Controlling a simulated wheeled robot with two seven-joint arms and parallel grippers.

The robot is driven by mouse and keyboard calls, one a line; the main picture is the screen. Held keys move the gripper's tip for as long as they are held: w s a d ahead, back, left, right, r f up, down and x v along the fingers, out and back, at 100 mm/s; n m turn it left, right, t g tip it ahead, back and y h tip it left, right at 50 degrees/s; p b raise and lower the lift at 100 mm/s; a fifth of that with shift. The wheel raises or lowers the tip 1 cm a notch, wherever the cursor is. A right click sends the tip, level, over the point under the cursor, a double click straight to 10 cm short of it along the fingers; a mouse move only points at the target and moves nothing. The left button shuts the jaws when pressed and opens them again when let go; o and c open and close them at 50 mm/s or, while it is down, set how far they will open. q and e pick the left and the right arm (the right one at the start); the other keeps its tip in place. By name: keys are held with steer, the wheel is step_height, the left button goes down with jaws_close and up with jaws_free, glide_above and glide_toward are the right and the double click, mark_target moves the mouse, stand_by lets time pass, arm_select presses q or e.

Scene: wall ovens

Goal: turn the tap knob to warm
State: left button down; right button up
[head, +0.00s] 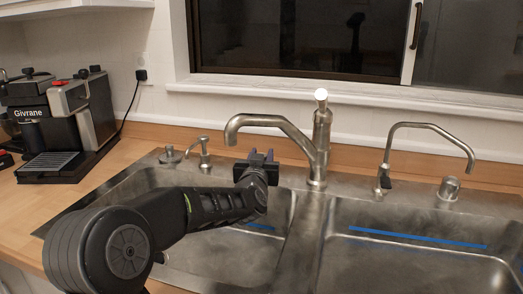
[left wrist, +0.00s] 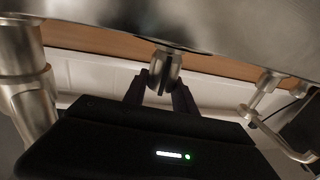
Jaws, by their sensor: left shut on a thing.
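The tap (head: 317,140) stands at the back of the sink, its spout reaching left, with a bright white ball on top. Its metal body also shows at the left of the left wrist view (left wrist: 32,85). My left gripper (head: 262,156) is left of the tap body, below the spout. In the left wrist view, my left gripper (left wrist: 160,92) has its two dark fingers on either side of a short metal knob (left wrist: 165,66), shut on it. The knob rises from the metal deck and is hidden behind the gripper in the head view. My right gripper is not in view.
A double steel sink (head: 420,262) fills the front. A soap dispenser (head: 204,152) stands left of my gripper. A thin curved spout (head: 430,126) and a small metal cap (head: 449,188) are to the right. A coffee machine (head: 62,120) sits on the left counter.

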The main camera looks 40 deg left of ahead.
arm_select(q)
steer(key=c, duration=1)
jaws_free()
steer(key=v, duration=0.7)
steer(key=shift+s+d, duration=0.25)
steer(key=shift+s, duration=0.1)
steer(key=shift+r, duration=0.1)
